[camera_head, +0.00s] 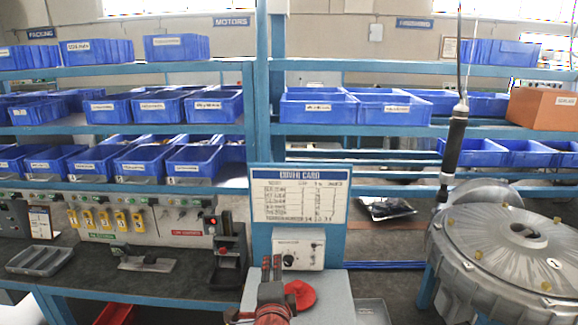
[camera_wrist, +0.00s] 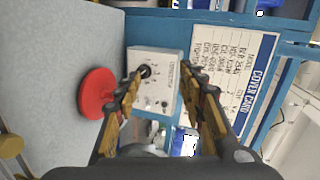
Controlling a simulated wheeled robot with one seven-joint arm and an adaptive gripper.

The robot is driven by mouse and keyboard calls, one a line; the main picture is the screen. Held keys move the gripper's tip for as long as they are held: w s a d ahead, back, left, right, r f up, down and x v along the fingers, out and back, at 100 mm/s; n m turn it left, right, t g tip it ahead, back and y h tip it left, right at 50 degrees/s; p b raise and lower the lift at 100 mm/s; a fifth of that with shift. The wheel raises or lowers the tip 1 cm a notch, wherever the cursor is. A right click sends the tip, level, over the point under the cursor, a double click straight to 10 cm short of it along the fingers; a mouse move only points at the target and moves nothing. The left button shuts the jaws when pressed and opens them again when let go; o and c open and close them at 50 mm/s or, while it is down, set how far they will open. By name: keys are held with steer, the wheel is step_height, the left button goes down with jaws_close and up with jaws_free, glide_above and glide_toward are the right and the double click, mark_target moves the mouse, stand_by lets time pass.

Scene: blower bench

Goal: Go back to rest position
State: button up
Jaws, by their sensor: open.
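My gripper (camera_head: 271,264) is at the bottom middle of the head view, above a light grey surface (camera_head: 336,288). In the wrist view its two fingers (camera_wrist: 165,86) are apart, with nothing between them. A red round piece (camera_head: 300,294) is just right of the gripper in the head view. In the wrist view the red piece (camera_wrist: 98,92) lies on the grey surface left of the fingers. A white control box (camera_head: 290,254) with a dark knob stands behind the gripper, below the cover card (camera_head: 298,198).
A large metal blower housing (camera_head: 505,255) stands at the right, beside a hanging dark tool (camera_head: 454,150). A black press-like device (camera_head: 229,262) and a grey tray (camera_head: 40,260) are on the left bench. Blue bins (camera_head: 195,162) fill the shelves behind.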

steer(key=s+d+r+n+g+y, duration=0.3)
steer(key=s+d+r+n+y, duration=0.15)
steer(key=s+n, duration=0.35)
steer(key=s+d+f+n+g+h, duration=0.2)
steer(key=s+d+n+g, duration=0.1)
steer(key=s+d, duration=0.6)
steer(key=s+d+f+n+g+h, duration=0.3)
steer(key=s+d+n, duration=0.2)
steer(key=s+d, duration=0.4)
steer(key=shift+s+d+f, duration=0.25)
steer(key=shift+s+d, duration=0.05)
steer(key=shift+s, duration=0.85)
